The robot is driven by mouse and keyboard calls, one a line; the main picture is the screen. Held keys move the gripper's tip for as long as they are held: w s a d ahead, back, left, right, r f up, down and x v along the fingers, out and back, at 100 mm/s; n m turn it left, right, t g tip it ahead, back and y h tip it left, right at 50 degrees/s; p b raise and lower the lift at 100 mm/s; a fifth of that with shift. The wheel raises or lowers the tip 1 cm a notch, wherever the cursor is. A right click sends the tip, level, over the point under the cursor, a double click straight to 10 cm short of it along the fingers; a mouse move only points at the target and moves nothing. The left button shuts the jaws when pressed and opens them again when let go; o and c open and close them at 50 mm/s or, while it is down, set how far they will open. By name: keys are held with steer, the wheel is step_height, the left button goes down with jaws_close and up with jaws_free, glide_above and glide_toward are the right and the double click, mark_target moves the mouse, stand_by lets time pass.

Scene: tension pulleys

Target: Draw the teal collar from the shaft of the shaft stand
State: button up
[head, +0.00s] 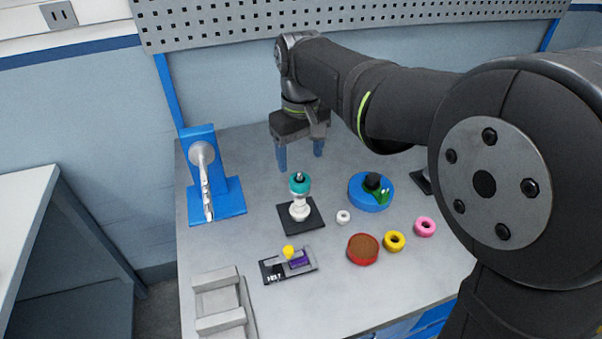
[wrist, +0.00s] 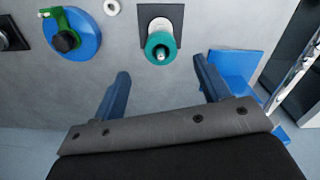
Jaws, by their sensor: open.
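The teal collar (head: 300,183) sits around the upper part of the shaft of the shaft stand, above a white lower part (head: 300,209). The shaft stand has a black square base (head: 312,221) and stands upright on the table. In the wrist view the teal collar (wrist: 161,47) shows as a ring around the shaft tip, ahead of the fingers. My gripper (head: 301,160) is open and empty, with its blue fingers pointing down behind the stand. In the wrist view my gripper (wrist: 160,80) has its fingers spread to either side, apart from the collar.
A blue bracket with a grey wheel (head: 202,152) stands at left. A blue round base (head: 368,198) is right of the stand. A white ring (head: 343,217), red disc (head: 363,250), yellow ring (head: 394,241) and pink ring (head: 425,227) lie nearby. A grey tray (head: 220,305) is at front left.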

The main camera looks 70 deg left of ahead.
mark_target(301, 174)
step_height(301, 174, down, 7)
steer(key=shift+r, duration=0.2)
steer(key=c, duration=1.1)
steer(key=shift+o, duration=0.2)
steer(key=shift+r, duration=1.9)
steer(key=shift+r, duration=1.1)
steer(key=shift+r, duration=2)
